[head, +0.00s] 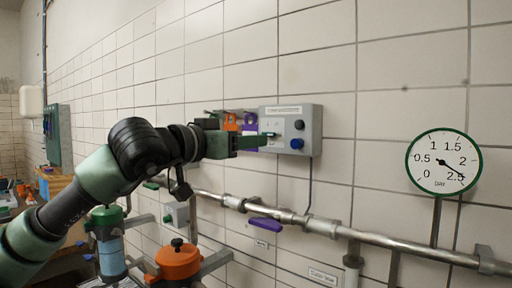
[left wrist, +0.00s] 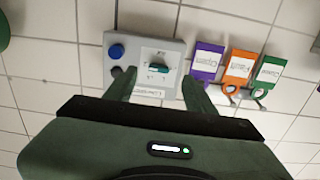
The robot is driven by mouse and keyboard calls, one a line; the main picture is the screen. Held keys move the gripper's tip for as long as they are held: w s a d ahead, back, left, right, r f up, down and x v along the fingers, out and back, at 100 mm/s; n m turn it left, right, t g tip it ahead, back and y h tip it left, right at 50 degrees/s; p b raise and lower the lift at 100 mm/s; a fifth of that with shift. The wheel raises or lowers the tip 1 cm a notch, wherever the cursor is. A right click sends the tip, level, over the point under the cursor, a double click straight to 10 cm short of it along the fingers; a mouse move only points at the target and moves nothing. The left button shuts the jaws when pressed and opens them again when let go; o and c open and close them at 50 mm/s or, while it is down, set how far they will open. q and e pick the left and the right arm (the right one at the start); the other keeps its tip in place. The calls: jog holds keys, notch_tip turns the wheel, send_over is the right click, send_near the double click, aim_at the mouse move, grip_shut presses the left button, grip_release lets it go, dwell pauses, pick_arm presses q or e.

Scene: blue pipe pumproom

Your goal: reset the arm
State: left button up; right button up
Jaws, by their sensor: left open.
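My left arm (head: 135,160) reaches in from the left, and my left gripper (head: 260,142) is at the face of a grey control box (head: 309,140) on the tiled wall. In the left wrist view the gripper (left wrist: 160,84) is open, its two fingers apart. A teal switch handle (left wrist: 158,69) on the box shows between the fingers, with nothing seen clamped. Whether a finger touches the box I cannot tell. My right gripper is not in view.
Purple (left wrist: 207,62), orange (left wrist: 238,67) and green (left wrist: 268,70) tags hang beside the box. Below runs a metal pipe (head: 385,240) with a purple lever (head: 265,225). A round gauge (head: 443,160) is at the right; an orange-topped vessel (head: 178,262) stands below the arm.

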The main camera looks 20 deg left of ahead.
pick_arm(q)
jog(key=shift+s+a, duration=0.15)
jog(key=shift+s, duration=0.45)
